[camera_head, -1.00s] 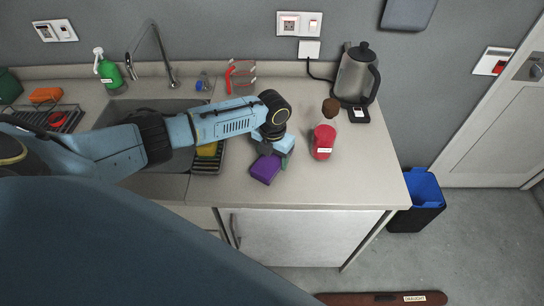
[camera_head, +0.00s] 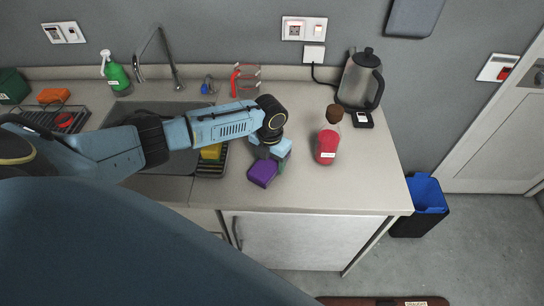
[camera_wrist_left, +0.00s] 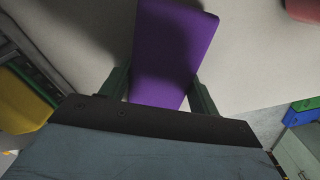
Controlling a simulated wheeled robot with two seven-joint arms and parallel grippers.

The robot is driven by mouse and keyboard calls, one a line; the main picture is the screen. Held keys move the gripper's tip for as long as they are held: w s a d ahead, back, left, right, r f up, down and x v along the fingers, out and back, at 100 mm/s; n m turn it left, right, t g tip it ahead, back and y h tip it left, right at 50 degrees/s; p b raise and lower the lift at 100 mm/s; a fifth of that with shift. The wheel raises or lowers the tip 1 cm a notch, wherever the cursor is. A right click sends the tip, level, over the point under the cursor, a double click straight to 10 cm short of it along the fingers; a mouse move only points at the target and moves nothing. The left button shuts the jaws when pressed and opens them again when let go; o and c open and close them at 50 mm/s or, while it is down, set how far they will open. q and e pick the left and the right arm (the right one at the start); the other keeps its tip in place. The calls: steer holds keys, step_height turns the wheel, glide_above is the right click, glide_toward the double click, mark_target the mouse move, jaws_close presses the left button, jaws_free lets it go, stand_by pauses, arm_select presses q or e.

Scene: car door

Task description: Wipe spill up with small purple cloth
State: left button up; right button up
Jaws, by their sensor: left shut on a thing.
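The small purple cloth (camera_head: 263,173) is a flat, block-like piece near the front edge of the counter. In the left wrist view the cloth (camera_wrist_left: 172,50) fills the space between the two dark green fingers. My left gripper (camera_head: 268,157) is shut on it, pointing down at the counter, its fingers mostly hidden by the wrist in the head view. I cannot tell whether the cloth touches the counter. No spill stands out clearly in either view. My right gripper is not in view.
Left are the sink (camera_head: 150,108), a yellow item (camera_head: 211,152) on a rack and a green spray bottle (camera_head: 116,75). The counter's front right is clear.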

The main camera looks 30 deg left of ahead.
arm_select(q)
steer(key=shift+a, duration=0.1)
step_height(320, 180, up, 5)
steer(key=p, duration=0.4)
steer(key=shift+r+p, duration=0.85)
steer(key=shift+r, duration=0.15)
